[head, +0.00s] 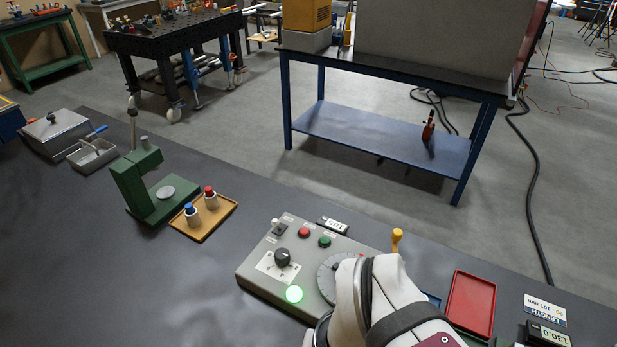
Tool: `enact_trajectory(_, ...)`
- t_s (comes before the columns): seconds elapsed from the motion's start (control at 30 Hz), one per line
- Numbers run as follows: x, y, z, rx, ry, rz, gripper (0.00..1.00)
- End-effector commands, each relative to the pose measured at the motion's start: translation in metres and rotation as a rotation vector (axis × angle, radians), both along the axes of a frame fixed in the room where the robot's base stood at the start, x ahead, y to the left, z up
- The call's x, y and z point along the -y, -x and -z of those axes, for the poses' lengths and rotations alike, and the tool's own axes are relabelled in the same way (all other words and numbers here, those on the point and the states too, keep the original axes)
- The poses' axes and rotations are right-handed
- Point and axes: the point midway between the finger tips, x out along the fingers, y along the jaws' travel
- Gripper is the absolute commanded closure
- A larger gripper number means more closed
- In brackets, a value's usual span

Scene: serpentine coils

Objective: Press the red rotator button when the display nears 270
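A grey control box (258,289) sits on the dark bench at the lower middle. A red button (304,232) and a green button (325,241) are on its top near the back edge. A small display (333,225) stands at the back edge; its digits are too small to read surely. A round dial plate (328,279) is partly covered by my white arm. A black knob (282,258) and a glowing green light (294,294) are on the left part. My gripper's fingers do not show; my arm covers the box's right side.
A yellow-topped lever (397,240) and a red tray (471,304) are right of the box. A display reading about 130.0 (549,334) stands at lower right. A green press (140,185) and a tan tray (223,216) stand left. The bench front left is clear.

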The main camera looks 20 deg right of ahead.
Motion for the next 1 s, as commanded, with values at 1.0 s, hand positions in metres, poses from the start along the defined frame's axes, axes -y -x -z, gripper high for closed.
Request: enact_trajectory(1.0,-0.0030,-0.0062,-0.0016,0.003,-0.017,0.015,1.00)
